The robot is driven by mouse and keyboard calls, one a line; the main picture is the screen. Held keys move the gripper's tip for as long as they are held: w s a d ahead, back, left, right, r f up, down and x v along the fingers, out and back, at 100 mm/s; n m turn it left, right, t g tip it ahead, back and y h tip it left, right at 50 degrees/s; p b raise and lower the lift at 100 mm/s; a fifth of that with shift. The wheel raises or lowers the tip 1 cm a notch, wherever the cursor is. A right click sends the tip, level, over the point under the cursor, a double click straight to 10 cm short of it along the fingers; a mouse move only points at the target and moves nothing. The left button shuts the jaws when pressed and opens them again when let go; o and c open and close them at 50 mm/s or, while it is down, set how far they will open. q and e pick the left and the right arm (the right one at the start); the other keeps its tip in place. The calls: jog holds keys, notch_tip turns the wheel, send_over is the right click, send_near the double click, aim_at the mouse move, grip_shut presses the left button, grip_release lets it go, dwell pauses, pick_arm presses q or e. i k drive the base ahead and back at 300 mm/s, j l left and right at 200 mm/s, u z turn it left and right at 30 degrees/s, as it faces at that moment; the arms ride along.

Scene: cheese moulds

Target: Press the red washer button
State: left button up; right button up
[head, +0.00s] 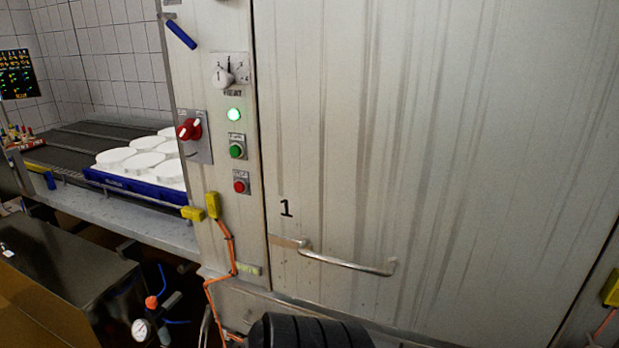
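The red washer button (239,187) is a small round red push button on a grey plate. It sits low on the metal control panel (212,255), left of the large door. A green button (236,151) is directly above it, and a lit green lamp (234,115) is above that. Nothing covers the red button. Neither of my grippers shows in the head view. A black ribbed part at the bottom middle edge is cut off, and I cannot tell which part it is.
A red rotary switch (189,129) and a white dial (223,75) share the panel. The metal door (430,150) has a protruding handle (345,262). An orange cable (232,250) hangs below a yellow connector (213,205). A blue tray (130,184) of white moulds stands left.

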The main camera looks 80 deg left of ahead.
aim_at(239, 187)
jog(key=j+u, duration=0.1)
jog(key=u, duration=2.95)
jog(key=j, duration=0.1)
